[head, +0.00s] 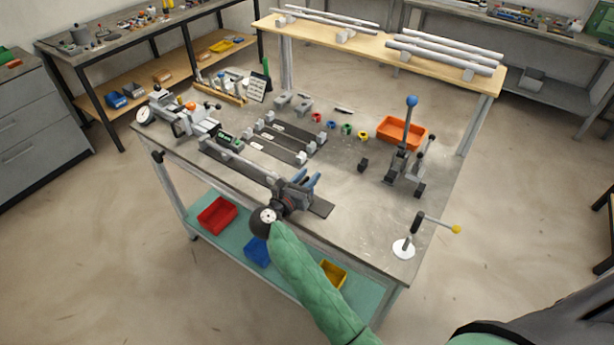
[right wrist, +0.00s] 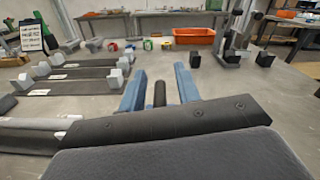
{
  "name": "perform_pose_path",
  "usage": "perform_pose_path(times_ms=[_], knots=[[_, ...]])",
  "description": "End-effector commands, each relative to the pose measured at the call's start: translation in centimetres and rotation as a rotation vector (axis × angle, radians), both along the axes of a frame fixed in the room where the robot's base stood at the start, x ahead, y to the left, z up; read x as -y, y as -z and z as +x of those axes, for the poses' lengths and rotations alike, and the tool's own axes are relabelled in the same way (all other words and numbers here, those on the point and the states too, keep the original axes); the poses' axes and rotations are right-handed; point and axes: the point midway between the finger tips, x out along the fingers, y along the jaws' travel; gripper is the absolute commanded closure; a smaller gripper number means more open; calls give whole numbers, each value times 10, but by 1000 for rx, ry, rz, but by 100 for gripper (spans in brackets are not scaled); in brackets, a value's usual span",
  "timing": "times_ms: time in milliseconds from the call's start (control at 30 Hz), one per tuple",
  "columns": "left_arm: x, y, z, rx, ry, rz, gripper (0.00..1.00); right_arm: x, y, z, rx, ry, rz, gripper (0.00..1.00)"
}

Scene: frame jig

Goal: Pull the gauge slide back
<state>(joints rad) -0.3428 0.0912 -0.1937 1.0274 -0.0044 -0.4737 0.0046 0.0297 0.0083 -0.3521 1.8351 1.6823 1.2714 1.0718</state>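A long dark rail (head: 323,207) lies along the near edge of the workbench, with a grey bar (head: 240,163) on its left part. A gauge with a white dial (head: 145,115) stands at the bench's left end. I cannot tell for sure which part is the gauge slide. My right gripper (head: 304,179) is over the right part of the rail and hides what is under it. In the right wrist view its two blue fingers (right wrist: 160,88) are apart. A dark upright post (right wrist: 160,94) shows between them, with gaps on both sides. My left gripper is out of view.
Several dark strips with grey end blocks (head: 285,140) lie behind the rail.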

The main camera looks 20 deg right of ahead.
Motion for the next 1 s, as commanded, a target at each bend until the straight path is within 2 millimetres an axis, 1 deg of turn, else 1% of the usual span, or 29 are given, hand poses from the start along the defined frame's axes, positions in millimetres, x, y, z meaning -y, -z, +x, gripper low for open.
perform_pose_path(times_ms=[133, 167, 300, 333, 533, 633, 733, 900, 1000], knots=[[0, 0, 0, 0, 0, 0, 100, 0, 0, 0, 0, 0, 0, 67], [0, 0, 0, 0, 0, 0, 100, 0, 0, 0, 0, 0, 0, 71], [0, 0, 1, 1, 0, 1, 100, 0, 0, 0, 0, 0, 0, 99], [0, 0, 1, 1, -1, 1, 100, 0, 0, 0, 0, 0, 0, 100], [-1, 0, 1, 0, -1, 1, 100, 0, 1, -1, 0, 0, 0, 100], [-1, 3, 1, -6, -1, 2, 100, 4, 3, -7, -2, -1, 0, 100], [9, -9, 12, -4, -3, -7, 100, 13, 4, -18, -1, 0, 2, 100], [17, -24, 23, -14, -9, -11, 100, 30, 4, -40, -1, 0, 1, 100], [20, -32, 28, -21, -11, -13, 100, 37, 3, -49, -1, 1, 0, 100]])
